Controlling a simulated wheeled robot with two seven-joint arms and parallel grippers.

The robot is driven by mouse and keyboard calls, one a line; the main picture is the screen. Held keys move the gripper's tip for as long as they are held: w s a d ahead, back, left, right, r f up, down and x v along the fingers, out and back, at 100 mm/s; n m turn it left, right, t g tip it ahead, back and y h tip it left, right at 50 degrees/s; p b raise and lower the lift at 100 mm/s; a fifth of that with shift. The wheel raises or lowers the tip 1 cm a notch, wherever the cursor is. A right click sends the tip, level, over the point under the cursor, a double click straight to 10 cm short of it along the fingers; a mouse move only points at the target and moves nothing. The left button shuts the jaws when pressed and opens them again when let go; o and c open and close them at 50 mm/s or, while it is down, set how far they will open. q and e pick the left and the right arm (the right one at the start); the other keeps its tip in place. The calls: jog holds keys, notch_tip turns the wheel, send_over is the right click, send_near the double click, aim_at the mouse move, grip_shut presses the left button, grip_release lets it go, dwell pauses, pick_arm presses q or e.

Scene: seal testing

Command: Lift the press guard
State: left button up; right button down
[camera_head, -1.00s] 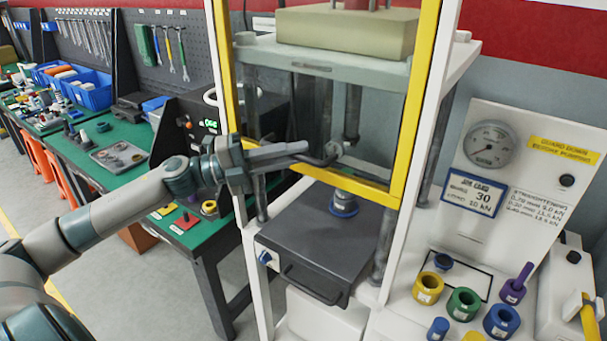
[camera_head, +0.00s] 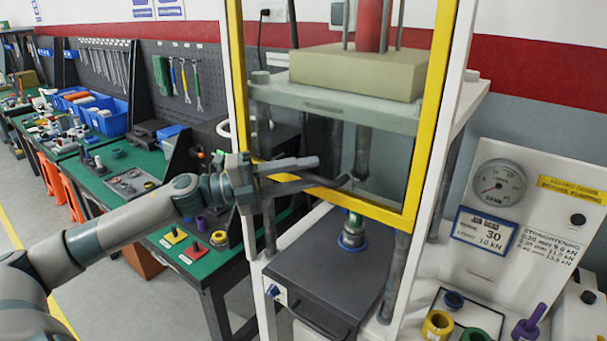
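The press guard (camera_head: 407,200) is a clear panel in a yellow frame on the front of the white press. Its lower bar hangs above the dark platen, with an open gap below. A dark bar that looks like the guard's handle (camera_head: 325,183) runs across its lower part. My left gripper (camera_head: 292,172) comes in from the left at this bar. It appears shut around the bar's left part, though the far finger is hard to make out. A part with a blue ring (camera_head: 352,238) stands on the platen behind the guard's plane. My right gripper is not in view.
White press posts flank the guard. At the right is a panel with a gauge (camera_head: 498,183) and coloured rings (camera_head: 437,326). A green bench (camera_head: 122,207) with tools and trays stands at the left.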

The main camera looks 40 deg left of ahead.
pick_arm(q)
jog(key=shift+a+f, duration=0.1)
jog(key=shift+a, duration=0.05)
jog(key=b+v, duration=0.6)
jog(key=v, duration=1.1)
jog(key=shift+a, duration=0.1)
dwell(0.5)
